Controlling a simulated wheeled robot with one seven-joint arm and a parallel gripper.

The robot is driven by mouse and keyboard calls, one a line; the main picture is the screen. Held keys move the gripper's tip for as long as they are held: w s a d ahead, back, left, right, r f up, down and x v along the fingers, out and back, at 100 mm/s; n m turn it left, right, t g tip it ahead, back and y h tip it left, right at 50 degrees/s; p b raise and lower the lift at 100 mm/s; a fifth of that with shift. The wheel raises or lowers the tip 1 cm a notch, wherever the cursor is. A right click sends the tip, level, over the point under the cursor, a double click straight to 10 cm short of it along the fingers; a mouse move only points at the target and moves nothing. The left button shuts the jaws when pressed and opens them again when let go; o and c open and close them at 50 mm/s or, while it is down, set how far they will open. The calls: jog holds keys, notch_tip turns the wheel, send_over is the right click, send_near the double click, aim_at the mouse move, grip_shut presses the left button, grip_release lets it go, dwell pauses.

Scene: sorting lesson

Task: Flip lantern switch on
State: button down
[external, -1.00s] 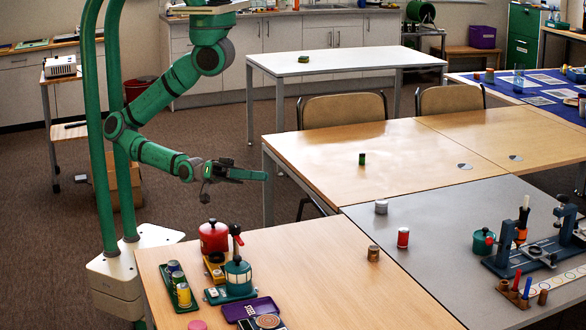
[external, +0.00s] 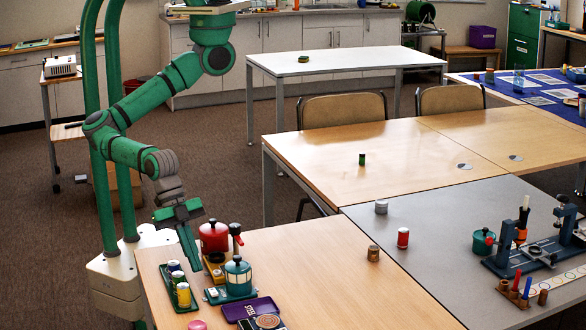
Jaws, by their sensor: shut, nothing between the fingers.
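I cannot make out a lantern for certain, nor its switch. Two lidded, lantern-like devices stand on the near wooden table: a red one (external: 213,238) with a dark knob on a yellowish base, and a teal one (external: 238,278) on a green base. A small black-and-red upright part (external: 236,234) stands beside the red one. My gripper (external: 194,266) points down just left of the red device, close to the tray of cans in the picture. Its fingers are shut and hold nothing. I cannot tell whether it touches anything.
A dark tray (external: 166,271) holds several cans (external: 183,295) at the table's left edge. A brown can (external: 373,254) stands to the right; the wooden table's middle (external: 330,285) is clear.

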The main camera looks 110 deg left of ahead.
aim_at(214, 292)
jog(key=w+a+r+m+g+y, duration=0.1)
jog(key=w+a+r+m+g, duration=0.1)
jog(key=r, duration=0.6)
jog(key=w+g, duration=0.1)
jog(key=g, duration=0.1)
jog(key=shift+w+r+g+y, duration=0.2)
jog(key=shift+g+y, duration=0.1)
jog(key=shift+y, duration=0.1)
jog(key=f, duration=0.4)
jog(key=w+d+f, duration=0.1)
jog(key=f, duration=0.9)
jog(key=shift+w+d, duration=0.15)
jog(key=shift+d, duration=0.1)
jog(key=shift+w+f, duration=0.1)
jog(key=shift+f, duration=0.2)
